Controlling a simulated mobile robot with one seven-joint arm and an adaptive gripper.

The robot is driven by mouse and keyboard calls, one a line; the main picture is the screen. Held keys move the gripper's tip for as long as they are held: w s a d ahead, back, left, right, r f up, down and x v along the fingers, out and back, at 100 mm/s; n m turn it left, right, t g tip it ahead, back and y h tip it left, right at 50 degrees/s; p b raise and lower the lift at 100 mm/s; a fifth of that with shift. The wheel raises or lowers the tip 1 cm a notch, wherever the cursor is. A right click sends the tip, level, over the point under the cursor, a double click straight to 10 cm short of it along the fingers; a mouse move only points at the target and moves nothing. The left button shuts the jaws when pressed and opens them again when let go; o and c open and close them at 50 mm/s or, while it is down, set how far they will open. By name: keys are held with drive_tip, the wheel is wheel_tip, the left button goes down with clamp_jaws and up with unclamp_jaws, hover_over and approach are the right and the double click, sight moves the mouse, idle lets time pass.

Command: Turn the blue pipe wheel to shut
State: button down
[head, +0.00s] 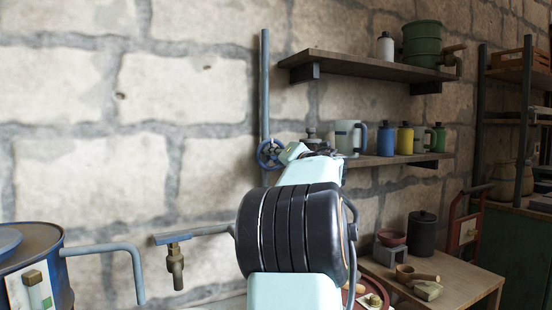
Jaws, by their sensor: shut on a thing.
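The blue pipe wheel (263,150) sits on a vertical blue-grey pipe (265,85) against the stone wall, left of the shelves. It is a spoked handwheel, and its left part shows clear of my arm. My gripper (281,154) is at the wheel's right side, shut on its rim. My pale green and black arm reaches up from the bottom and hides most of the fingers and the wheel's right edge. How far the wheel is turned cannot be told.
Two wooden shelves (370,66) with mugs and bottles stand close to the right. A tap (175,262) on a horizontal pipe and a blue barrel (40,250) are at lower left. A wooden table (455,285) is at lower right. The wall left of the wheel is clear.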

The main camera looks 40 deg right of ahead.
drive_tip(key=c, duration=1.9)
unclamp_jaws()
drive_tip(key=shift+c, duration=0.2)
drive_tip(key=v, duration=1.2)
